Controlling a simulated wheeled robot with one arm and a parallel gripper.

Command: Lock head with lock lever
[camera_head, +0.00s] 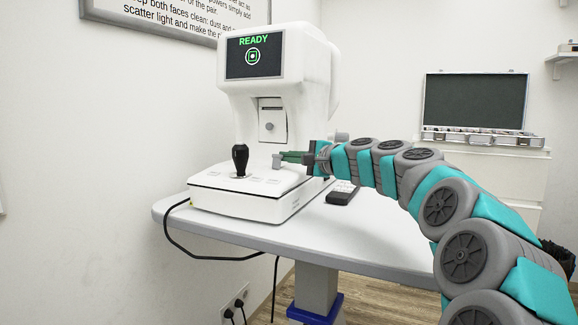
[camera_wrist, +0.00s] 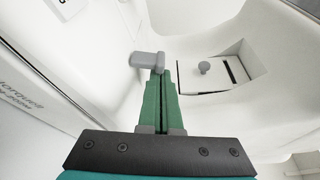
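The white instrument's head (camera_head: 272,75) stands above its base (camera_head: 245,195); its screen (camera_head: 254,56) reads READY. A grey lever (camera_head: 277,161), which looks like the lock lever, sits low at the front of the instrument. It also shows in the wrist view (camera_wrist: 147,60), with its rounded end pointing left. My gripper (camera_head: 287,156) is at this lever, coming from the right. In the wrist view its green fingers (camera_wrist: 159,76) are together, with their tips at the lever's right part. I cannot tell whether they touch it; nothing shows between them.
A black joystick (camera_head: 240,160) stands on the base, left of my gripper. A recessed panel with a small grey knob (camera_wrist: 204,67) is right of the fingertips in the wrist view. A dark keypad-like object (camera_head: 342,193) lies on the table (camera_head: 370,238), whose right part is clear.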

